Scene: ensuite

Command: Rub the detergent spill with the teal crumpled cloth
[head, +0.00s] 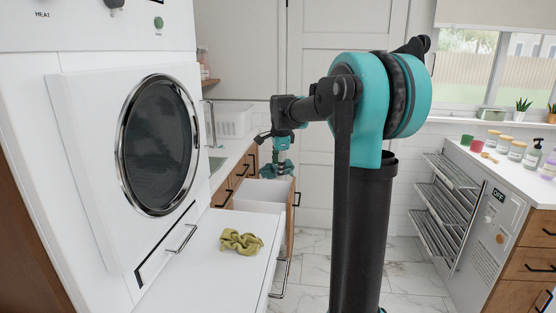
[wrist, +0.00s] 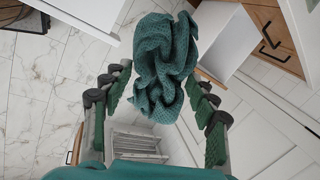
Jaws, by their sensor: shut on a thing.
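The teal crumpled cloth (wrist: 165,62) hangs bunched between the fingers of my gripper (wrist: 160,88) in the wrist view. My gripper is shut on it, with fingers on both sides. In the head view my gripper (head: 281,160) points down with the cloth (head: 275,171) just above an open white drawer or bin (head: 262,192). The cloth appears to be in the air. I cannot make out the detergent spill in either view.
A yellow-green crumpled cloth (head: 240,241) lies on the white pull-out surface (head: 205,270) below the dryer (head: 158,145). A white basket (head: 232,121) stands on the far counter. Jars and bottles (head: 516,150) stand on the right counter. Marble floor (head: 415,280) is clear.

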